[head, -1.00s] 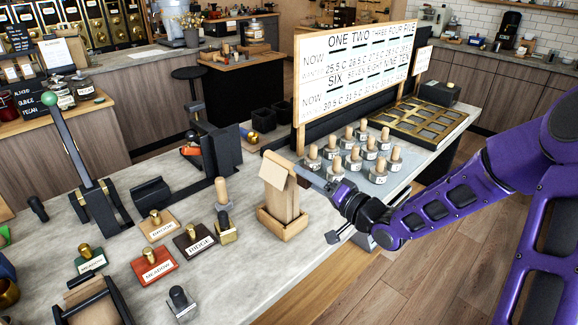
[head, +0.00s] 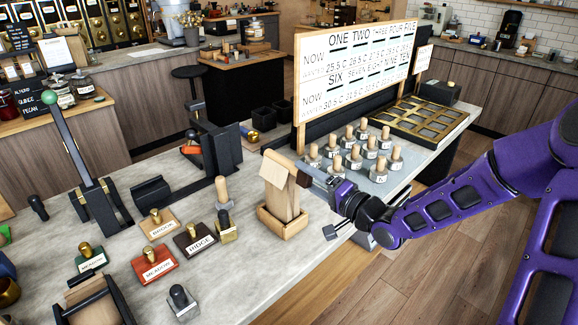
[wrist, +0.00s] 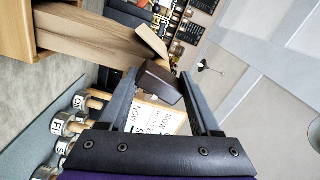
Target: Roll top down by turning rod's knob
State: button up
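A tall light-brown paper bag (head: 283,198) stands in a small wooden tray (head: 285,224) near the counter's front edge. Its folded top is tilted. A dark brown knob (head: 304,180) sticks out at the right of the bag's top. My gripper (head: 308,171) is at this knob, coming from the right. In the wrist view, the bag (wrist: 95,34) lies at upper left and the knob (wrist: 160,83) shows between the tips of my gripper (wrist: 159,77). The fingers are spread, one on each side of the knob; firm contact is not visible. The rod itself is mostly hidden.
Several wood-handled weights (head: 378,172) stand behind my gripper, in front of a white sign board (head: 350,75). Labelled stamps (head: 155,262) and a green-knobbed lever press (head: 95,195) stand to the left. The counter before the bag is clear.

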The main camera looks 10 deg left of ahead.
jog(key=shift+f+n+b, duration=0.25)
jog(key=shift+n+b, duration=0.6)
jog(key=shift+n, duration=0.05)
jog(key=shift+n+b, duration=0.6)
jog(key=shift+n, duration=0.3)
jog(key=shift+r+n+b, duration=0.1)
jog(key=shift+n+b, duration=0.45)
jog(key=shift+n, duration=0.45)
jog(key=shift+r, duration=0.15)
